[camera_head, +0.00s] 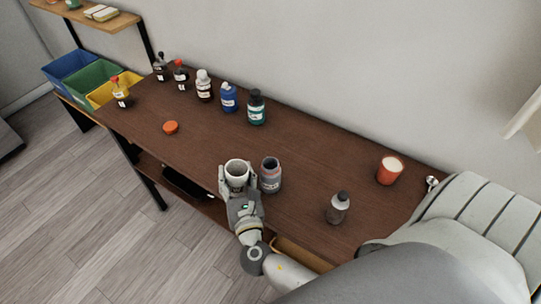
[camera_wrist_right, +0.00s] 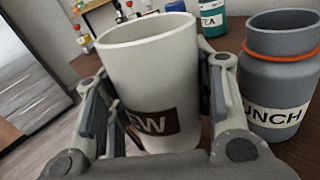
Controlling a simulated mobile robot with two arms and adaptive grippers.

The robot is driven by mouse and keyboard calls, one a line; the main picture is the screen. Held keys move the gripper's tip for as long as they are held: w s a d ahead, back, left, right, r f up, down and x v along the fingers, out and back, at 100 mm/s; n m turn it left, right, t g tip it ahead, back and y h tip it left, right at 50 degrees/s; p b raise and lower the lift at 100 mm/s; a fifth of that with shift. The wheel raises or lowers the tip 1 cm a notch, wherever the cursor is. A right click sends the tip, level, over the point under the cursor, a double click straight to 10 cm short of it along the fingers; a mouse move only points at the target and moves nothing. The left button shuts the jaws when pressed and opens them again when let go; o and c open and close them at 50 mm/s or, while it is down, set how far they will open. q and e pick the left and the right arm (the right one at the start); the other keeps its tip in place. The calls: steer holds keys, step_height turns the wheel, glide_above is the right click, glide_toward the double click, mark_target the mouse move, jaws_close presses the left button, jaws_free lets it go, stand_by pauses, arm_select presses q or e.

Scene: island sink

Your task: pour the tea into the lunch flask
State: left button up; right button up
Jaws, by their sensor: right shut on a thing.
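My right gripper (camera_head: 238,184) is shut on a white cup (camera_head: 237,171), held upright near the front edge of the table. In the right wrist view the cup (camera_wrist_right: 150,75) fills the middle, between the fingers, with a dark label ending in W. What is inside it I cannot tell. The lunch flask (camera_head: 270,177), grey with an orange ring and a LUNCH label, stands upright and open just right of the cup; it also shows in the right wrist view (camera_wrist_right: 278,85). A teal bottle (camera_wrist_right: 210,18) labelled TEA stands farther back, also in the head view (camera_head: 256,110).
An orange disc (camera_head: 170,127) lies on the brown table (camera_head: 215,135). Several bottles, including a blue one (camera_head: 228,98), line the back. A red cup (camera_head: 390,170) and a dark grey bottle (camera_head: 338,208) stand to the right. Coloured bins (camera_head: 95,80) sit at the left.

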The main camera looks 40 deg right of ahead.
mark_target(239, 161)
steer(key=shift+d+r+m, duration=0.1)
steer(key=shift+d+m, duration=0.1)
steer(key=shift+m, duration=1.1)
steer(key=r+p, duration=0.1)
steer(key=r, duration=0.1)
steer(key=d+r+p, duration=0.1)
steer(key=r, duration=0.1)
steer(key=shift+s+r+p, duration=0.1)
steer(key=shift+s+p, duration=0.05)
steer(key=shift+p, duration=0.2)
steer(key=r+m, duration=0.1)
steer(key=m, duration=0.1)
steer(key=d+r+m+b, duration=0.1)
steer(key=m, duration=0.2)
steer(key=d+r+m+y, duration=0.1)
steer(key=m, duration=0.1)
steer(key=shift+s+d+m+b, duration=0.1)
steer(key=shift+s+m+b, duration=0.15)
steer(key=shift+m+b, duration=0.05)
steer(key=shift+r+m+g, duration=0.3)
steer(key=shift+r+m, duration=0.25)
steer(key=shift+m, duration=0.45)
steer(key=shift+d+f+m+y+b, duration=0.2)
steer(key=shift+f+m+y+b, duration=0.2)
steer(key=shift+m+b, duration=0.3)
